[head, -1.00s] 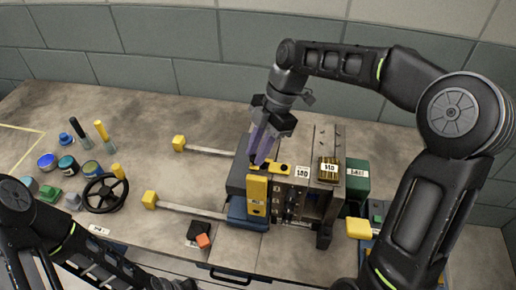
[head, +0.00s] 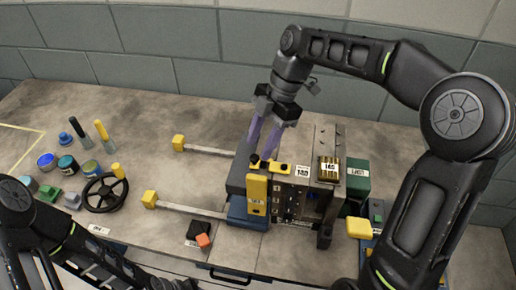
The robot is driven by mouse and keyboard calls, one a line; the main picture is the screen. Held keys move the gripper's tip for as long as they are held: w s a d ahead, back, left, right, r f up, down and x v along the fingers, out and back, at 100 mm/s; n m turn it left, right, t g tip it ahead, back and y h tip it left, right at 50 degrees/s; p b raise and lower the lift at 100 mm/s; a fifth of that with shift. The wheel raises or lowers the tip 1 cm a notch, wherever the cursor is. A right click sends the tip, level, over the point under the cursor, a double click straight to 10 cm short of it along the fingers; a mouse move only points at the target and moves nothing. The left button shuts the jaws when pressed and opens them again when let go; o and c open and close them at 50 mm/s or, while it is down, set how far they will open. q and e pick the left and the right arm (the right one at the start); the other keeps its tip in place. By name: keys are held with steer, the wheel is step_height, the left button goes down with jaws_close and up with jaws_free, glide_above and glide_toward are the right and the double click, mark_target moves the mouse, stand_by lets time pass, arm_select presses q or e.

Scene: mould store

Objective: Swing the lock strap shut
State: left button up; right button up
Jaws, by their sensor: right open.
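A mould block (head: 300,203) stands on the bench near the middle, with a "140" tag on its top. A short yellow strap with dark spots (head: 281,168) lies along the block's top edge, and I take it for the lock strap. A taller yellow plate (head: 257,196) stands upright on the block's left side, with a black knob (head: 254,160) near its top. My right gripper (head: 261,149) is open, its purple fingers spread just above and behind the knob and strap. I cannot tell whether a fingertip touches either.
Two rails with yellow ends (head: 179,143) reach left from the block. A black handwheel (head: 105,193), jars and bottles stand at left. A green box (head: 356,178) stands right of the block.

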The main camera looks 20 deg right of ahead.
steer(key=p+v, duration=0.2)
steer(key=v, duration=0.3)
steer(key=shift+r, duration=0.1)
stand_by(0.3)
